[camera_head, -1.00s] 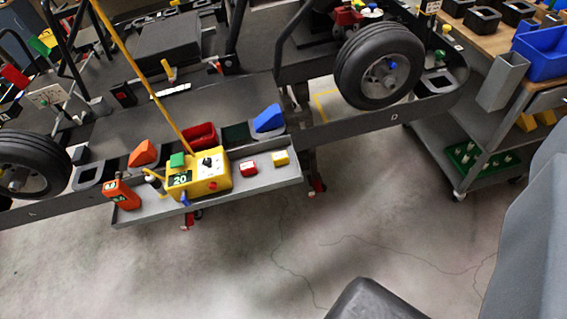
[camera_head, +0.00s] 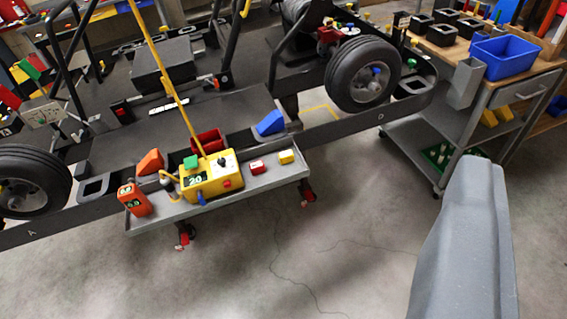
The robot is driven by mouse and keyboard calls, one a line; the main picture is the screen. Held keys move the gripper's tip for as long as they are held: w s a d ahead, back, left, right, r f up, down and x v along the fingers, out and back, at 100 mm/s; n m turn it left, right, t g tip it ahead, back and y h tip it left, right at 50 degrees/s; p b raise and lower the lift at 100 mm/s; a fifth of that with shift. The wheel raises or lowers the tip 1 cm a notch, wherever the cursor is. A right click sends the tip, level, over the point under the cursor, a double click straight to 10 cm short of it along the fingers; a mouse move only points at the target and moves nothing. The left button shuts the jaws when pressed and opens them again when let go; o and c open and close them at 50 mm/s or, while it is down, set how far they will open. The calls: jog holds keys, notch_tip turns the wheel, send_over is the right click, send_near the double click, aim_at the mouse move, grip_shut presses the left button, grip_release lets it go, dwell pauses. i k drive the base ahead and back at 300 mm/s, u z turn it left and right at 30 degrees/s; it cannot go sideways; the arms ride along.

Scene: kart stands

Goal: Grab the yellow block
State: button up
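A small yellow block (camera_head: 286,157) sits on the right end of the grey tray (camera_head: 262,179) fixed along the kart stand. A small red block (camera_head: 257,167) lies just left of it, with a gap between them. A grey part of my gripper (camera_head: 468,245) fills the lower right, well to the right of the yellow block and apart from it. Only one finger-like piece shows, so its opening cannot be judged.
A yellow control box (camera_head: 211,179) with a tall yellow pole and an orange device (camera_head: 134,200) stand on the tray's left part. A blue wedge (camera_head: 270,123) sits behind the yellow block. A grey cart (camera_head: 470,95) with a blue bin (camera_head: 505,57) stands at the right. The floor in front is clear.

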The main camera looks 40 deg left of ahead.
aim_at(286, 157)
jog(key=u, duration=0.05)
jog(key=i, duration=0.9)
jog(key=z, duration=0.05)
